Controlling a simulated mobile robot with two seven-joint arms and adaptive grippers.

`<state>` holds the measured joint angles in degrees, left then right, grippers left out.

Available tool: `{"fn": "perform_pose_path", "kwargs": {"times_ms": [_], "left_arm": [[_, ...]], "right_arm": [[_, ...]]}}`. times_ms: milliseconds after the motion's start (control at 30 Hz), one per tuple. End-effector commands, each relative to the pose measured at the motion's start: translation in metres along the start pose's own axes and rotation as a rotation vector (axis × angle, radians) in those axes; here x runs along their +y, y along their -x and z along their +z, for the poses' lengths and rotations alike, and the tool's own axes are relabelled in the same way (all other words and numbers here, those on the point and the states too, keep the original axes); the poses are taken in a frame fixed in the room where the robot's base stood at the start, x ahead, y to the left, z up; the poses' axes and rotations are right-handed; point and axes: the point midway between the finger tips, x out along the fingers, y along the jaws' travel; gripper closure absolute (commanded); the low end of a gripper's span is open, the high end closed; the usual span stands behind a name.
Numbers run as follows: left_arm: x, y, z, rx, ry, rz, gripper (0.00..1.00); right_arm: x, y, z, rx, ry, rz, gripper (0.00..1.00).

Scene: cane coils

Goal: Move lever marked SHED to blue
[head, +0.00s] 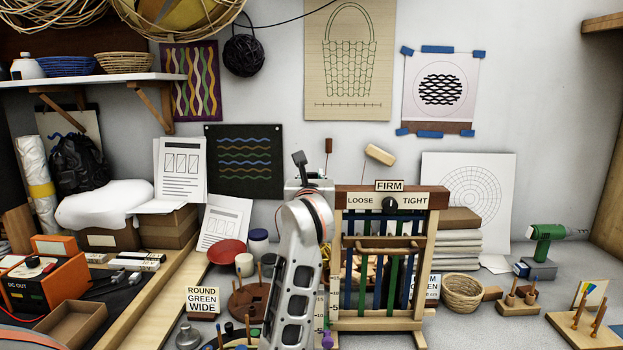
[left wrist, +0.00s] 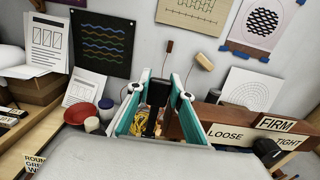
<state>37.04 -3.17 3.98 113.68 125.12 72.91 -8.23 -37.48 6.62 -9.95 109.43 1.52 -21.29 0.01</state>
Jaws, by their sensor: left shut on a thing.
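The wooden loom (head: 382,205) stands upright on the bench, with blue and green strips and a top board reading LOOSE, FIRM and TIGHT. My left arm comes up in front of its left side in the head view and hides what is there. In the left wrist view my left gripper (left wrist: 160,98) has its teal fingers on either side of a dark upright bar (left wrist: 155,112), just left of the loom's top board (left wrist: 192,122). The gripper is shut on this bar, which appears to be the lever. No SHED marking or blue lever mark is readable. My right gripper is not in view.
A black knob (head: 390,204) sits on the board. A round basket (head: 462,293) and a green drill (head: 548,245) are to the right. A red bowl (head: 227,252), cups and a sign (head: 203,301) stand left of my arm. Some bench is free at front right.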

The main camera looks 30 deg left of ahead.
Motion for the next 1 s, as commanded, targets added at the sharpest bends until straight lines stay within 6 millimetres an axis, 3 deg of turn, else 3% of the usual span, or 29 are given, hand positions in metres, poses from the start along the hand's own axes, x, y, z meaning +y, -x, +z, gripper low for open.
{"fn": "perform_pose_path", "kwargs": {"times_ms": [167, 333, 700, 1000], "left_arm": [[0.000, 0.005, -0.004, -0.041, -0.002, 0.001, 1.00], [0.001, 0.012, -0.008, -0.108, -0.004, 0.001, 1.00], [0.000, 0.032, -0.008, -0.247, -0.001, -0.001, 1.00], [-0.001, 0.048, -0.011, -0.242, -0.001, -0.002, 1.00]], "right_arm": [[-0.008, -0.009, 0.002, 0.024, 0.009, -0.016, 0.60], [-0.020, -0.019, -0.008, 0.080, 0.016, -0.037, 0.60], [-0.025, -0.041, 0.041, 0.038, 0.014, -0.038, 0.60], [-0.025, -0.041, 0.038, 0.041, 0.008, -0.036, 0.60]]}}
